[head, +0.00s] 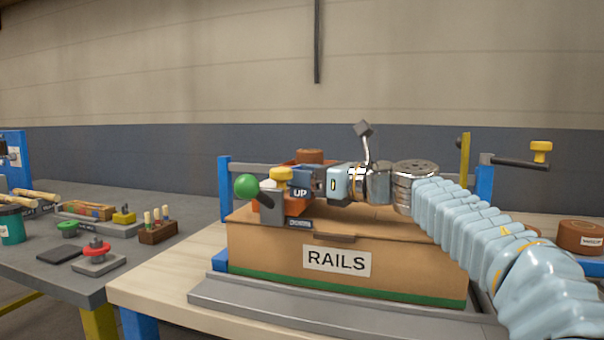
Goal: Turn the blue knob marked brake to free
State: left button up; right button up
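I cannot make out a blue knob marked brake in the head view. My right arm comes in from the right across the top of a cardboard box labelled RAILS (270,258). My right gripper (300,182) points left, close to a yellow knob (281,173) and a grey bracket (273,210) with UP and DOWN labels. A green ball handle (246,187) sticks out left of that bracket. The gripper's fingertips are small and partly hidden, so I cannot tell whether they are open or touching anything. My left gripper is not in view.
A blue-posted frame (225,190) stands around the box on a pale wooden bench (155,290). A yellow-topped crank (541,150) and a brown round piece (580,237) are at the right. The grey table (190,215) at left holds a red knob (96,248) and a green knob (67,228).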

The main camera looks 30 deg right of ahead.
jog(key=c, duration=0.8)
jog(key=n+g+y, duration=0.1)
jog(key=n+y+p, duration=0.1)
jog(key=n+g+y+p, duration=0.1)
jog(key=y, duration=0.1)
jog(key=shift+w+d+r+g, duration=0.25)
jog(key=shift+g, duration=0.05)
jog(key=shift+f+n+g+y+p, duration=0.15)
jog(key=shift+n+g+y+p, duration=0.55)
jog(key=shift+g+y, duration=0.1)
jog(key=o, duration=0.8)
jog(key=shift+s, duration=0.1)
